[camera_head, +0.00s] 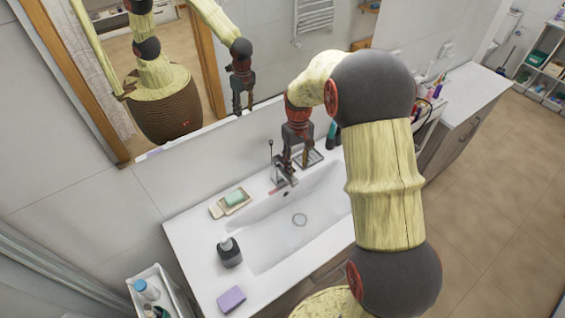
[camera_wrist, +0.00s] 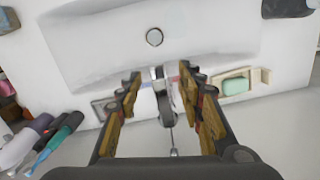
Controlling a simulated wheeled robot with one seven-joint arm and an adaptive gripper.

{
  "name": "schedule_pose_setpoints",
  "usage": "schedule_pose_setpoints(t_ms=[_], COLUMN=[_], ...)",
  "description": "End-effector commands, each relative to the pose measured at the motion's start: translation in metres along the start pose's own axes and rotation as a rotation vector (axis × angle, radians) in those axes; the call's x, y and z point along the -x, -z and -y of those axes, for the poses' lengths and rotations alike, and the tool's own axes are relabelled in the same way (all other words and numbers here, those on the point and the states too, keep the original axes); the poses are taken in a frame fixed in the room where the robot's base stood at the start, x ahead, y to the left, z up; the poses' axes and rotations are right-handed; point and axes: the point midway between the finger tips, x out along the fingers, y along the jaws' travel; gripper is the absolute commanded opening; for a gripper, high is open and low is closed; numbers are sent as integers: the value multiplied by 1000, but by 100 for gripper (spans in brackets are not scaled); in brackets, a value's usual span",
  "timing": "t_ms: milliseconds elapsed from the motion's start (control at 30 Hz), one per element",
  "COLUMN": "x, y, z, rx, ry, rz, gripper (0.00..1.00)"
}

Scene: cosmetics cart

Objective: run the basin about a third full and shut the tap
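The white basin (camera_head: 270,240) is set in a white counter, and its bowl also shows in the wrist view (camera_wrist: 100,55). The round drain (camera_head: 300,219) is plainly visible in the bowl, also in the wrist view (camera_wrist: 154,37). I can make out no stream or water level. The chrome tap (camera_head: 284,172) stands at the basin's back edge. My gripper (camera_head: 294,162) is above the tap, pointing down. In the wrist view my gripper (camera_wrist: 160,76) is open, with the tap (camera_wrist: 164,100) between its spread fingers. Gaps show on both sides; contact is unclear.
A green soap in a dish (camera_head: 234,199) lies left of the tap. A dark bottle (camera_head: 229,252) and a purple sponge (camera_head: 231,299) stand at the counter's left. Several bottles (camera_wrist: 45,140) are on the tap's other side. A mirror (camera_head: 270,60) rises behind the counter.

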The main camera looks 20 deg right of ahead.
Motion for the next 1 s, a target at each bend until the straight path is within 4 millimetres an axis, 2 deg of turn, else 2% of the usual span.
schedule_pose_setpoints(t_ms=[67, 100, 200, 367, 800, 1000], x=[2, 8, 22, 14, -46, -56], y=[22, 31, 46, 43, 47, 48], z=[-5, -8, -12, -11, -12, -12], rx=[37, 56, 113, 151, 150, 150], ry=[-6, -12, -23, -22, -22, -23], rz=[-23, -42, -72, -64, -65, -67], gripper=[38, 38, 38, 38, 38, 38])
